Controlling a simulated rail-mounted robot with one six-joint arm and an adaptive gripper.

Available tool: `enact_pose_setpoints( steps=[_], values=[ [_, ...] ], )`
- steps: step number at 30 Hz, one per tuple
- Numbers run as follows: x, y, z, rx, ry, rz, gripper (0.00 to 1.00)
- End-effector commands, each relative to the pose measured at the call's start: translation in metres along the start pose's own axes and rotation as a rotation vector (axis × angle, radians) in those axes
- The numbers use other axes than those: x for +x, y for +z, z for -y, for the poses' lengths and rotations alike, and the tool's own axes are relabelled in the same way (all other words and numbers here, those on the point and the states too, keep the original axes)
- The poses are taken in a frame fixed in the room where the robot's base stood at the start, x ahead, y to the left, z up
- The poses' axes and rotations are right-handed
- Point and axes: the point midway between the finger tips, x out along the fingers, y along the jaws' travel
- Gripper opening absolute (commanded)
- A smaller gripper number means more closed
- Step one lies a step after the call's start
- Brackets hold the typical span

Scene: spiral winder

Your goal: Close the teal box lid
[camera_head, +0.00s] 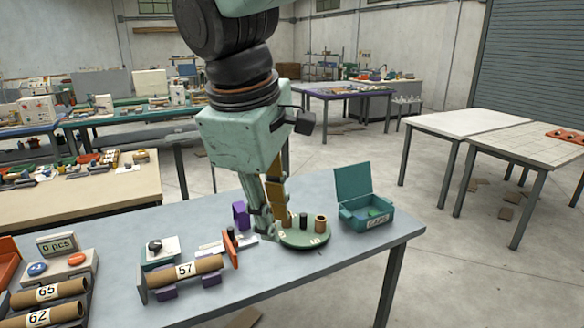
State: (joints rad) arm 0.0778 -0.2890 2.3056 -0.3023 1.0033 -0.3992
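A small green item (375,213) shows inside. My gripper (268,228) points down left of the box, over the left part of a round green turntable. It is apart from the box and lid. Its fingers are partly hidden by a brown upright piece, so I cannot tell whether they are open or shut.
The green turntable (305,240) carries small dark and brown cylinders, between my gripper and the box. A cardboard tube marked 57 (187,273) lies on purple supports at the left. An orange upright plate (230,250) stands beside it. The table's right front corner (395,245) is clear.

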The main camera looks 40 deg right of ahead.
Motion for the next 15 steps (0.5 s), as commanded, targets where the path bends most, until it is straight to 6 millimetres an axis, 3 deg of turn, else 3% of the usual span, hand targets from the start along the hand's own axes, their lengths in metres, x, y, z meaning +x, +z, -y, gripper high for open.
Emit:
enact_pose_setpoints(
  steps=[15],
  values=[
    [0.022,-0.022,-0.096,-0.309,0.051,0.200,0.21]
  ],
)
